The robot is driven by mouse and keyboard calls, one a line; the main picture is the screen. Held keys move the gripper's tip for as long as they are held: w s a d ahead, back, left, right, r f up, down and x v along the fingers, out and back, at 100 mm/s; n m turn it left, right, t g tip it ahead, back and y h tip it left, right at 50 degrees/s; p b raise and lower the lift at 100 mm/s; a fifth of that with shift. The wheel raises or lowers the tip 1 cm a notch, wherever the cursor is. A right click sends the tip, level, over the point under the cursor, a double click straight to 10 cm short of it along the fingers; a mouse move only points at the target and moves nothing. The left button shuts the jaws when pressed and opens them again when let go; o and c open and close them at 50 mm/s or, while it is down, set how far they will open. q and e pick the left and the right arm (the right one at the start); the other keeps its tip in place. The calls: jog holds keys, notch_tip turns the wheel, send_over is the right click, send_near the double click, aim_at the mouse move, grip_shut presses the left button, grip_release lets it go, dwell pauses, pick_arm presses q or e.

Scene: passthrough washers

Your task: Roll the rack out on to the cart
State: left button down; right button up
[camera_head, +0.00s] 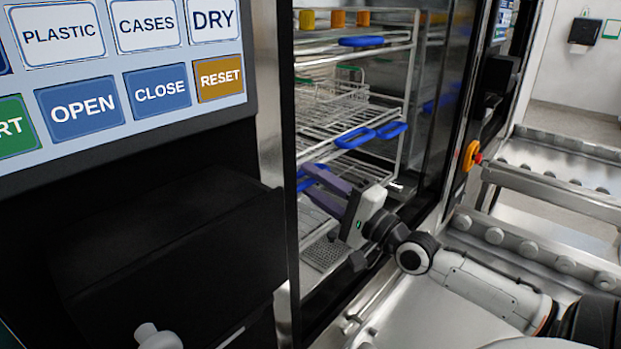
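The rack (409,100) is a metal wire frame with several shelves, standing inside the open washer chamber. Blue handles (355,138) stick out from its shelf levels. My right gripper (312,180) reaches into the doorway from the right, low at the rack's front. Its two purple fingers are apart, with a lower blue handle (303,184) by their tips; I cannot tell whether they touch it. Metal rails with rollers (527,249), which look like part of the cart, lie at the right outside the doorway. My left gripper is out of view.
A control panel (110,65) with OPEN, CLOSE and RESET buttons fills the upper left. Black washer housing lies below it. A red and yellow emergency stop (472,157) sits on the right door post. Wire baskets (335,105) are on the shelves.

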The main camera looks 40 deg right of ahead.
jog(key=shift+w, duration=0.4)
jog(key=shift+r, duration=0.15)
grip_shut()
